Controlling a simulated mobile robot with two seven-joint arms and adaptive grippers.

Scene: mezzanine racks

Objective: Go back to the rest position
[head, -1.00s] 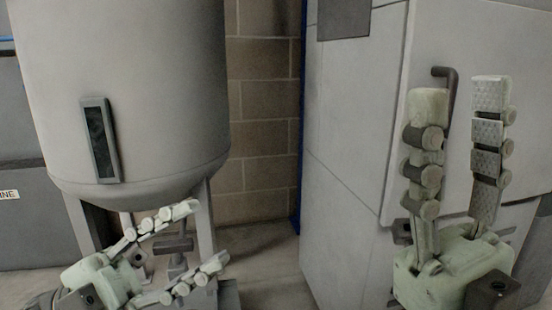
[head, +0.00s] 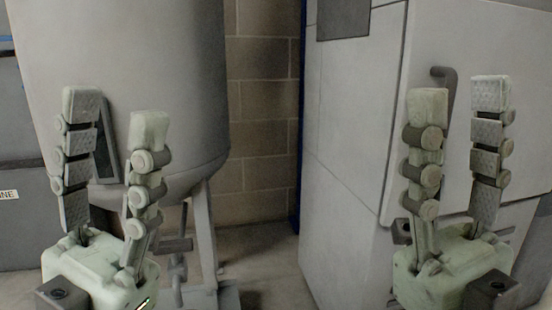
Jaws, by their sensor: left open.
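My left gripper (head: 114,105) stands upright at the lower left of the head view, in front of the grey tank. Its two pale green, jointed fingers are apart with nothing between them. My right gripper (head: 459,97) stands upright at the lower right, in front of the grey cabinet. Its two fingers are also apart and empty. Both grippers point up and sit at about the same height in the picture.
A large grey tank (head: 165,60) on legs stands behind my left gripper. A tall grey cabinet (head: 350,130) with a dark handle (head: 447,78) stands behind my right gripper. Between them are a block wall (head: 265,110) and bare floor (head: 262,262).

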